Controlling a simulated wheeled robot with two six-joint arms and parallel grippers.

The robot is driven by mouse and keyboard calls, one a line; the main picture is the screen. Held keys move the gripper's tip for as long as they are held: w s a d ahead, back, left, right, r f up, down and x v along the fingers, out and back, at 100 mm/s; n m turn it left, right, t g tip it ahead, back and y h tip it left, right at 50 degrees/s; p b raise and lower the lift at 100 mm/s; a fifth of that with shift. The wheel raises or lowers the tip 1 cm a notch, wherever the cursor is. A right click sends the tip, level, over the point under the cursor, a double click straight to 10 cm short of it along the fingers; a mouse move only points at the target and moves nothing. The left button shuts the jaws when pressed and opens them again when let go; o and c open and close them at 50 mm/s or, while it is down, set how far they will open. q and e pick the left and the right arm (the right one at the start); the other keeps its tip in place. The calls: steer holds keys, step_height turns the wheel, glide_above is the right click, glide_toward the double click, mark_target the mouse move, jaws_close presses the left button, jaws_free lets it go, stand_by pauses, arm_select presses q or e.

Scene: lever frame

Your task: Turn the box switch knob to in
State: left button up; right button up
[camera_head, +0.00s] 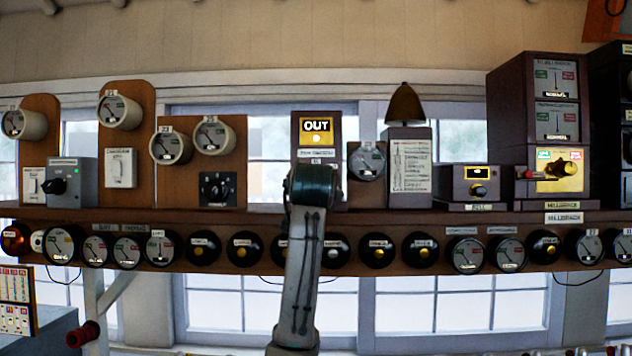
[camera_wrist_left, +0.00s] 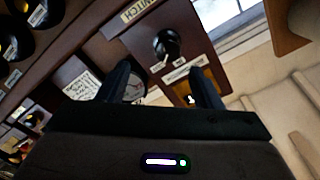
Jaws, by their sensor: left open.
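The box switch (camera_head: 317,130) is a dark box on the shelf with a yellow display reading OUT. My left arm hides its lower part and knob in the head view. In the left wrist view, the black knob (camera_wrist_left: 166,42) shows on the box face, near a label ending in SWITCH. Part of the yellow display (camera_wrist_left: 190,99) shows near the right finger. My left gripper (camera_wrist_left: 158,67) is open and empty. Its two fingers point toward the box, with the knob just beyond the tips and apart from them. My right gripper is not in view.
A round gauge (camera_head: 367,162) stands right of the box, and a dark bell (camera_head: 405,105) on a box beyond it. A board with two gauges and a black dial (camera_head: 217,189) stands to the left. Several round instruments line the shelf front (camera_head: 380,248) below.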

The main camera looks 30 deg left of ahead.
arm_select(q)
steer(key=p+x, duration=0.2)
steer(key=x, duration=0.1)
steer(key=r+p+x, duration=0.1)
steer(key=p+x, duration=0.1)
steer(key=x, duration=0.2)
steer(key=p+x, duration=0.2)
steer(key=x, duration=0.1)
steer(key=shift+w+a+r, duration=0.15)
steer(key=shift+a+r, duration=0.1)
steer(key=shift+a, duration=0.1)
steer(key=c, duration=1)
